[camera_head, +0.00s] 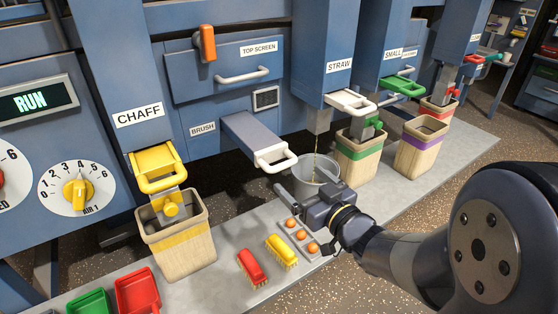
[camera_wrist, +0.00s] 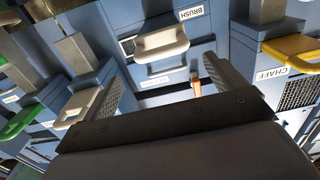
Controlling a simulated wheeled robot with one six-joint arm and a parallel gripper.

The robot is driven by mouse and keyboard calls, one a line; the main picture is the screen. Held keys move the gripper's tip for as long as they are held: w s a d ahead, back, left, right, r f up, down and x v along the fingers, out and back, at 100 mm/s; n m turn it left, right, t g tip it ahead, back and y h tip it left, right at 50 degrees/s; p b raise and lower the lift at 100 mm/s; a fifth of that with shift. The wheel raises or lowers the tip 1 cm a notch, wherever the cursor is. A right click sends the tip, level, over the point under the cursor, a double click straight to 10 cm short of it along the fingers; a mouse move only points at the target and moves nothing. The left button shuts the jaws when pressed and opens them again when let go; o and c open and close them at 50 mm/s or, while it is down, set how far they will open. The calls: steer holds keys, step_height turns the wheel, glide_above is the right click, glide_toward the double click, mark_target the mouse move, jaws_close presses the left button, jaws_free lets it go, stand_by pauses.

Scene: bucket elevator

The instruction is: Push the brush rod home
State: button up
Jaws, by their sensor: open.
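The brush rod (camera_head: 250,133) is a grey bar sticking out of the blue machine beside the BRUSH label. It ends in a white loop handle (camera_head: 277,158). My gripper (camera_head: 303,178) is open and empty, just below and to the right of this handle, apart from it. In the wrist view the white handle (camera_wrist: 161,42) shows upside down, ahead of and between the two spread fingers of my gripper (camera_wrist: 163,74). The far end of the rod inside the machine is hidden.
A yellow CHAFF handle (camera_head: 158,170) and bin (camera_head: 180,245) stand left. A white STRAW handle (camera_head: 350,102) and green-banded bin (camera_head: 358,155) stand right. A grey bucket (camera_head: 310,172) is behind my gripper. Red (camera_head: 252,268) and yellow brushes (camera_head: 281,252) lie on the floor slab.

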mark_target(286, 166)
steer(key=b+x, duration=0.1)
steer(key=x, duration=0.8)
steer(key=shift+w+a, duration=0.25)
steer(key=shift+w, duration=0.05)
steer(key=c, duration=1.1)
